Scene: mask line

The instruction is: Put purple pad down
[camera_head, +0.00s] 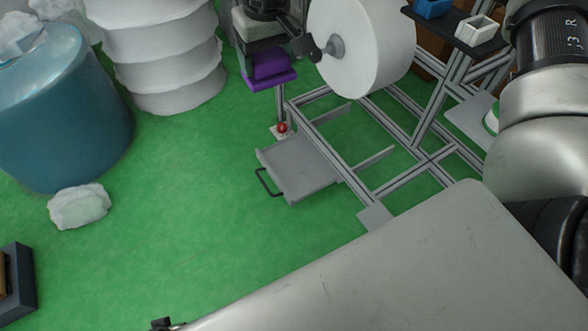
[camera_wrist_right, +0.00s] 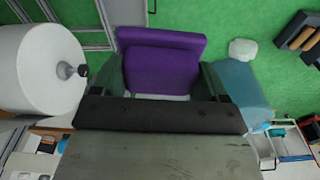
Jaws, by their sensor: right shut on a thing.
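The purple pad (camera_head: 270,65) shows at the upper middle of the head view as a block on a wider flat plate. In the right wrist view the purple pad (camera_wrist_right: 165,68) sits between the two fingers of my right gripper (camera_wrist_right: 160,84). The gripper is shut on it. In the head view my right gripper (camera_head: 266,48) is at the pad's upper side, and the pad is held above the green floor. The pad's far side is hidden. My left gripper cannot be made out.
A big white roll (camera_head: 352,45) stands close right of the pad on a metal frame (camera_head: 345,170). A grey tray (camera_head: 297,168) with a black handle is lower down. A blue barrel (camera_head: 65,120) and white stacked rolls (camera_head: 165,60) stand left.

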